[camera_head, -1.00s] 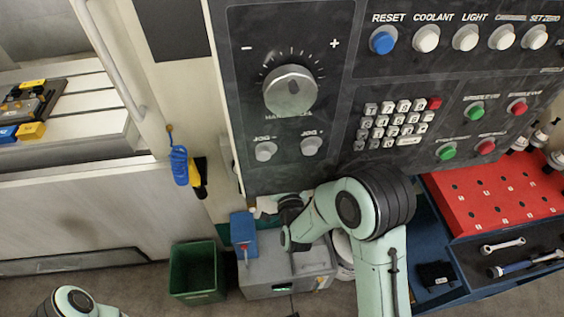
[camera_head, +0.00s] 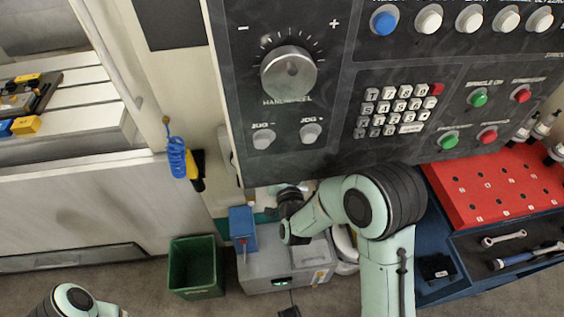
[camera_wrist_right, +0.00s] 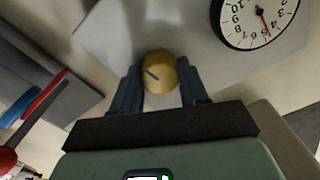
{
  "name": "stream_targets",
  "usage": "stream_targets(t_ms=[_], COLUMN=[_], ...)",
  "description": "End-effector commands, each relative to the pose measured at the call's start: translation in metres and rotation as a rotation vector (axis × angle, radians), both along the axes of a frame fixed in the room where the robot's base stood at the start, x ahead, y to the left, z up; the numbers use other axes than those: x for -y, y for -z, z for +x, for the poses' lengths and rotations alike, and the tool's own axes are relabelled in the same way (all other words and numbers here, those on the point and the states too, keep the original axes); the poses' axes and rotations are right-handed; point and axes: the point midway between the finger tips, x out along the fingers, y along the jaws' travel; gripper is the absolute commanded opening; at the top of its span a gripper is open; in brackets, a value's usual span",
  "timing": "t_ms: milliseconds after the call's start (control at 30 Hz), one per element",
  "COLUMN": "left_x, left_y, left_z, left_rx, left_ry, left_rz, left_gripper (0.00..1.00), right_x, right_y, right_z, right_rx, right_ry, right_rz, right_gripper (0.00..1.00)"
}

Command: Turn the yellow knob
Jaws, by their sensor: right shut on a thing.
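The round yellow knob (camera_wrist_right: 160,74) sits on a pale plate in the right wrist view, with a short dark slanted mark on the left part of its face. My right gripper (camera_wrist_right: 159,86) has a dark blue finger on each side of the knob and is shut on it. In the head view my right arm reaches in below the control panel; its fingers and the knob are hidden there. Only a piece of my left arm shows at the lower left of the head view; its gripper is out of the picture.
The black control panel (camera_head: 335,170) overhangs my right wrist. A blue box (camera_head: 242,228) and a grey box (camera_head: 262,276) lie below it, beside a green bin (camera_head: 195,265). A round dial (camera_wrist_right: 258,18) is near the knob. A red-ball lever (camera_wrist_right: 8,158) stands left.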

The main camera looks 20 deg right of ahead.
Motion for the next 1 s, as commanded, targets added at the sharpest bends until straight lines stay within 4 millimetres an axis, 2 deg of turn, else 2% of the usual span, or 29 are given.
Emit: stream_targets(t_ms=[500, 1000], left_x=[-0.0002, -0.0002], left_y=[0.0116, 0.0126], left_z=[0.0051, 0.0056], left_rx=[0.021, 0.024], left_ry=[-0.004, -0.005], left_rz=[0.004, 0.004], left_gripper=[0.0, 0.0], right_x=[0.0002, 0.0005], right_y=[-0.0012, -0.0019], right_z=[0.0008, 0.001], right_rx=[-0.081, -0.1], right_ry=[0.001, 0.003], right_rz=[-0.331, -0.408], right_gripper=[0.13, 0.13])
